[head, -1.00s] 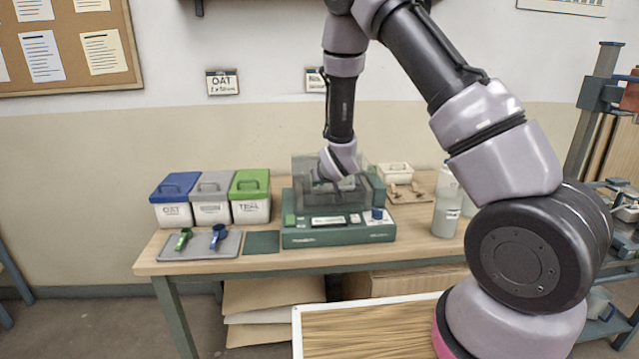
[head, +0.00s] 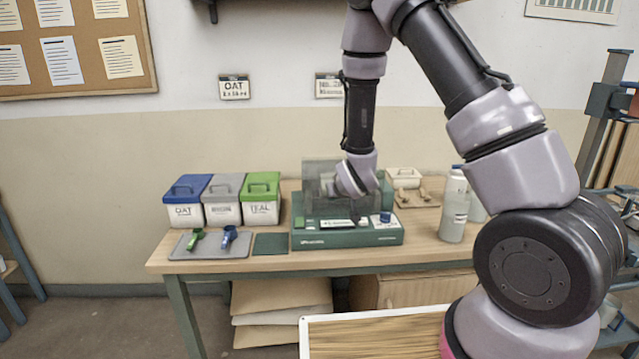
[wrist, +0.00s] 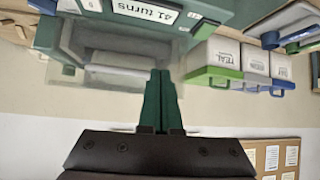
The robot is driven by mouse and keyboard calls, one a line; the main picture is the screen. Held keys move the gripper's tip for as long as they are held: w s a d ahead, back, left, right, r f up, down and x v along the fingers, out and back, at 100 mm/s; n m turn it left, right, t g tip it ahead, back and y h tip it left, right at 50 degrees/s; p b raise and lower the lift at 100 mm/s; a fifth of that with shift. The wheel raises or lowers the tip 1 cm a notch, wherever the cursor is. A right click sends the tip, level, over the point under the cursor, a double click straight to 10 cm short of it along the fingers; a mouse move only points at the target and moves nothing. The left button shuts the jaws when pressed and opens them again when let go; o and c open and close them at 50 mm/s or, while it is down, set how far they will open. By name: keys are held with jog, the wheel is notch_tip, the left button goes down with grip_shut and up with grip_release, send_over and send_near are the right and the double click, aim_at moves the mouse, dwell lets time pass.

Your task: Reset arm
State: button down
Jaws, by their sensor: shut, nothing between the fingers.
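My arm reaches over the bench, with its wrist above the green machine (head: 348,238). In the wrist view my gripper (wrist: 160,100) is shut and empty, its green fingers pressed together. The machine also shows upside down at the top of the wrist view (wrist: 215,12), with a label reading "41 turns" and a clear cover beyond the fingers. In the head view the gripper is hard to make out against the machine. I cannot tell whether the fingers touch the cover.
Blue-, grey- and green-lidded bins (head: 185,212) stand left of the machine. A grey tray (head: 180,252) with a green and a blue scoop lies before them. A bottle (head: 453,215) and a small white container (head: 403,178) are to the right.

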jog(key=s+d+r+m+g, duration=0.1)
jog(key=s+d+r, duration=0.15)
jog(key=r, duration=0.45)
jog(key=s+d+r+m, duration=0.2)
jog(key=d+r, duration=0.2)
jog(key=r, duration=0.3)
jog(key=s+d+r+m+g, duration=0.1)
jog(key=s+d+r, duration=0.2)
jog(key=r, duration=0.5)
jog(key=s+d+r, duration=0.1)
jog(key=s+r, duration=0.2)
jog(key=s, duration=0.4)
jog(key=s+d+r+m, duration=0.1)
jog(key=s+d+r, duration=0.1)
jog(key=s+r, duration=0.2)
jog(key=s+d+r+m+g, duration=0.1)
jog(key=s+r, duration=0.3)
jog(key=s, duration=0.6)
jog(key=shift+s+d, duration=0.2)
jog(key=shift+r, duration=0.1)
